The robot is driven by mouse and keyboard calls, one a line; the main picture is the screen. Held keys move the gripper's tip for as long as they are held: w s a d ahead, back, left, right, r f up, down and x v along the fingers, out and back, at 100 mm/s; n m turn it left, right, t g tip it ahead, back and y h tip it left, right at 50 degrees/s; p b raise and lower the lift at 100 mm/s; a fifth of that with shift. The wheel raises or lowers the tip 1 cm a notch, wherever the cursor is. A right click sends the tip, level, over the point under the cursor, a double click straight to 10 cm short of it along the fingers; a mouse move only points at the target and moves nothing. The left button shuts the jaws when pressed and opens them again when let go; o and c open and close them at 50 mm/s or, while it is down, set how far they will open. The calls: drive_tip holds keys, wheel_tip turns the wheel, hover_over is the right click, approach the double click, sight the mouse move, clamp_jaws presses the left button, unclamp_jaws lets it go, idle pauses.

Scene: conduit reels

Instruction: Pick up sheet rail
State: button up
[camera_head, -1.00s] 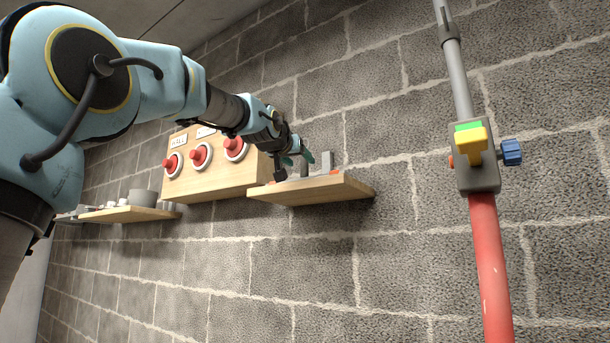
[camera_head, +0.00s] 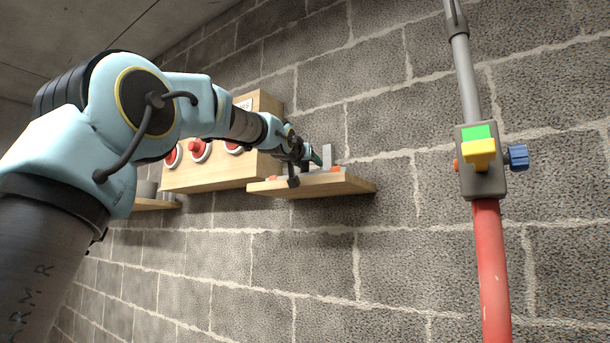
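A small wooden shelf (camera_head: 330,186) juts from the block wall near the middle of the view. A grey upright piece (camera_head: 327,154), which may be the sheet rail, stands on it, partly hidden by my gripper. My gripper (camera_head: 317,158) is low over the shelf, with its teal fingertips beside the grey piece. I cannot tell whether they touch it. The fingers are small and overlapped, so their opening does not show.
A wooden box (camera_head: 215,176) with red buttons is on the wall left of the shelf, partly behind my arm. Another shelf (camera_head: 150,204) with a grey pot (camera_head: 145,189) is farther left. A red and grey pipe (camera_head: 490,260) with a valve block (camera_head: 481,160) stands at right.

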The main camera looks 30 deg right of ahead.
clamp_jaws()
drive_tip(key=shift+r, duration=0.15)
idle(0.6)
